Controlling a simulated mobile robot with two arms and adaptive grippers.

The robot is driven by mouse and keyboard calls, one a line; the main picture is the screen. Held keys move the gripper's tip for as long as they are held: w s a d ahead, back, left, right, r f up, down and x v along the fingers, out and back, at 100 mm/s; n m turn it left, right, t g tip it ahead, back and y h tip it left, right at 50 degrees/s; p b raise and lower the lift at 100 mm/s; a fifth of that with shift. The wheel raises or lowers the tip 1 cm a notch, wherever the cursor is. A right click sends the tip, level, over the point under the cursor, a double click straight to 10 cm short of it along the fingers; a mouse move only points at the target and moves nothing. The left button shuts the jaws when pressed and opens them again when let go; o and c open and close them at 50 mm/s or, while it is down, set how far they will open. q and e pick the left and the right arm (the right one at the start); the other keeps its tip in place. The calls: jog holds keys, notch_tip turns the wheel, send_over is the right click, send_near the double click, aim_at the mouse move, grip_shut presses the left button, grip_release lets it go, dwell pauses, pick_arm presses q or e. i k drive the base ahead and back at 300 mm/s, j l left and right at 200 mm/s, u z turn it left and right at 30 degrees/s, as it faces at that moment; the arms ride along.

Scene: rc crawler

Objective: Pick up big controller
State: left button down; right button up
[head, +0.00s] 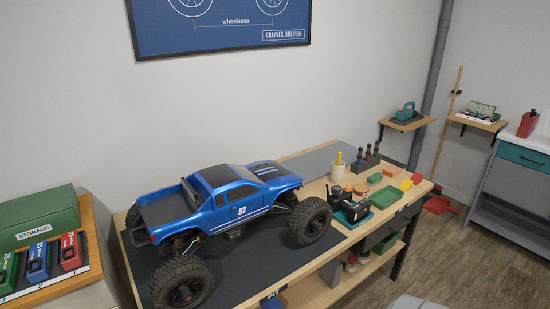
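A black, bulky device (350,208) stands on the right part of the workbench, beside the front wheel of the blue crawler. It may be the big controller, but it is too small to be sure. Neither of my grippers is in view.
A cream cup (338,174) with a yellow-handled tool stands behind the black device. Several small red, green and yellow pieces lie to its right. A green storage box (38,218) and coloured battery-like packs are at left. Open floor (455,260) lies at right.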

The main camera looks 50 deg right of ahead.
aim_at(356, 213)
jog(key=z, duration=2.15)
jog(key=i+l+u, duration=0.1)
jog(key=i+l, duration=0.15)
